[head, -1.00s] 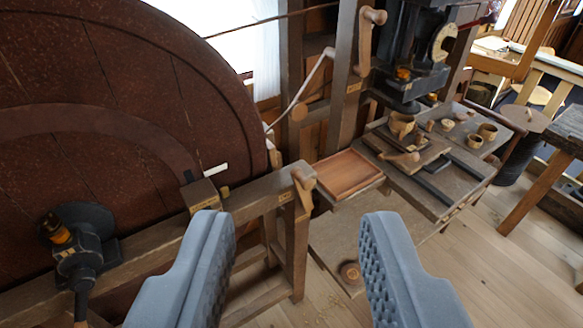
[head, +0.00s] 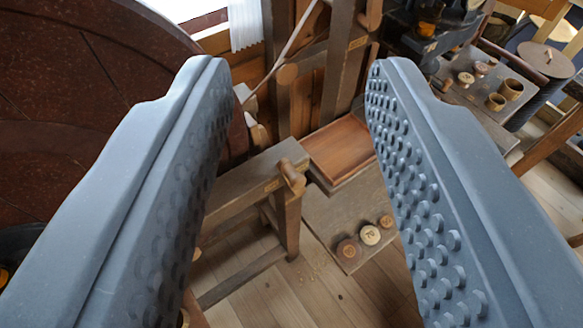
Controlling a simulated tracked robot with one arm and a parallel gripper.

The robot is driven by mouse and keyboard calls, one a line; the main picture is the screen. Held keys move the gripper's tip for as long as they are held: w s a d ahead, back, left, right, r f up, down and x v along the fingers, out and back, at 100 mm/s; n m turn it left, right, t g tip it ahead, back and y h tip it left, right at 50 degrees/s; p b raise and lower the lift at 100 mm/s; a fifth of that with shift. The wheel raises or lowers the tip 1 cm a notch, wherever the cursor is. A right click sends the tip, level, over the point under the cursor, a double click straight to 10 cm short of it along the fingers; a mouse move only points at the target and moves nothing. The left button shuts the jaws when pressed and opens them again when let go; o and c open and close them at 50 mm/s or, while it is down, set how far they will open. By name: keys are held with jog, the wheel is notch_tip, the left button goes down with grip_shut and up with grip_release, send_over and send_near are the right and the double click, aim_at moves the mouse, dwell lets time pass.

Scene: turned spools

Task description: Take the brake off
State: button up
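My gripper (head: 297,67) is open and empty, its two grey studded fingers wide apart. A short turned wooden handle (head: 292,177) sits at the end of a wooden beam (head: 248,186), seen between the fingers and below their tips. A small label is beside it, too small to read. Another wooden handle (head: 371,14) is on the upright post (head: 338,60), near the top edge and close to the right fingertip. I cannot tell for sure which handle is the brake. The big dark red wheel (head: 90,85) stands at left, partly hidden by the left finger.
A shallow wooden tray (head: 338,150) lies behind the beam's end. Several round wooden pieces, one a pale disc (head: 370,235), lie on a low board. A bench (head: 462,98) with small cups is at right, partly behind the right finger. Wooden floor (head: 270,300) shows below.

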jog(key=o, duration=0.4)
jog(key=shift+w, duration=0.15)
jog(key=shift+c, duration=0.2)
jog(key=w+d+f+n+t+h+b, duration=0.1)
jog(key=w+d+f+n+t+b, duration=0.15)
jog(key=w+d+f, duration=0.4)
jog(key=w+d+f+n+t+h+b, duration=0.1)
jog(key=w+d+f+n+t+b, duration=0.2)
jog(key=w+f, duration=0.55)
jog(key=n+g+y+b, duration=0.5)
jog(key=g+y, duration=0.1)
jog(key=y, duration=0.7)
send_near(301, 186)
jog(key=b+x, duration=0.1)
jog(key=x, duration=1.2)
jog(key=shift+f+b, duration=0.15)
jog(key=shift+b, duration=0.15)
